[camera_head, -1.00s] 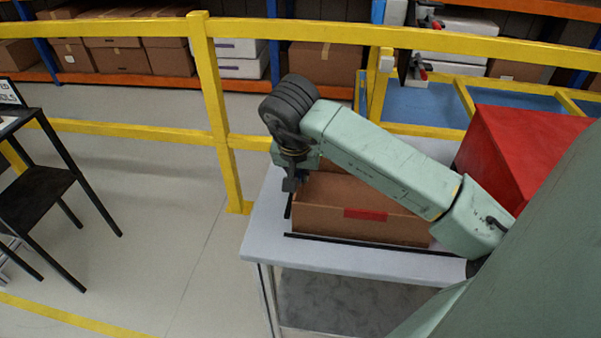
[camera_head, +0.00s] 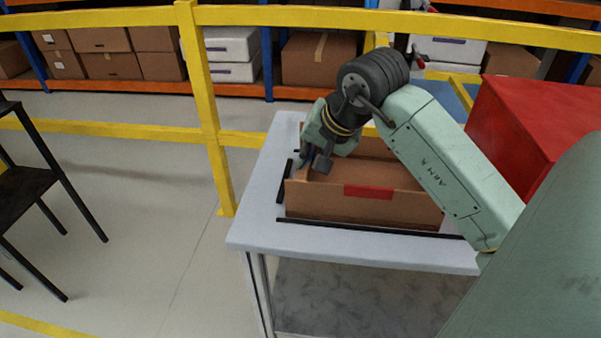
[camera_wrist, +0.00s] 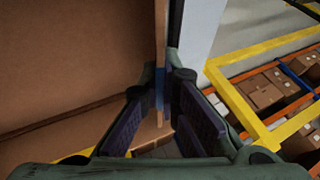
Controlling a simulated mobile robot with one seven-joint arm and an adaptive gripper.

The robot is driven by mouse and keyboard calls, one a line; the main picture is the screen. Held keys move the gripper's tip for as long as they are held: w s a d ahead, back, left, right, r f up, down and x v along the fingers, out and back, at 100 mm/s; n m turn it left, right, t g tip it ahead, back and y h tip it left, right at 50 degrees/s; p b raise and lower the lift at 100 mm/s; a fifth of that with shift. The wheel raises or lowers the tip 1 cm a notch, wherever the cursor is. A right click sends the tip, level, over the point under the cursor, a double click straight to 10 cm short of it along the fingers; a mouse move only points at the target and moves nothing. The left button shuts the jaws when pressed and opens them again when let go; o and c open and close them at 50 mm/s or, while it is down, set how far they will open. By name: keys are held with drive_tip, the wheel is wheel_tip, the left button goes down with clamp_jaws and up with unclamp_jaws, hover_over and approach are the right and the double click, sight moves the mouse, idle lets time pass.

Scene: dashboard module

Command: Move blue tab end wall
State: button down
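An open brown cardboard box (camera_head: 365,208) with a red tab (camera_head: 368,192) on its front wall stands on the light table. In the wrist view, the blue tab (camera_wrist: 161,88) is on a thin upright cardboard end wall (camera_wrist: 161,40), seen nearly edge-on. My gripper (camera_head: 313,163) is at the box's left end in the head view. In the wrist view, my gripper (camera_wrist: 164,90) has one finger on each side of the wall and tab, and looks open around them. Whether a finger touches the wall is hard to tell. The arm hides part of the box's back.
Black strips (camera_head: 340,230) lie on the table (camera_head: 262,215) along the box's front and left. A red block-like object (camera_head: 530,120) stands at right. A yellow railing (camera_head: 207,90) runs behind, with shelves of boxes beyond. A black chair (camera_head: 30,180) is at left.

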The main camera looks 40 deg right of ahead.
drive_tip(key=t+b, duration=0.1)
drive_tip(key=b, duration=0.1)
drive_tip(key=s+d+f+t+y+b, duration=0.1)
drive_tip(key=b, duration=0.1)
drive_tip(key=f+b, duration=0.1)
drive_tip(key=b, duration=0.1)
drive_tip(key=shift+s+d+m+t+y+b, duration=0.2)
drive_tip(key=shift+m+t+y+b, duration=0.1)
drive_tip(key=shift+m+t+y, duration=0.1)
drive_tip(key=shift+s+r+t+y+b, duration=0.15)
drive_tip(key=shift+t+y+b, duration=0.25)
drive_tip(key=shift+b, duration=0.45)
drive_tip(key=shift+s+d, duration=0.1)
drive_tip(key=c, duration=1.8)
unclamp_jaws()
drive_tip(key=v, duration=1.2)
drive_tip(key=shift+c, duration=0.2)
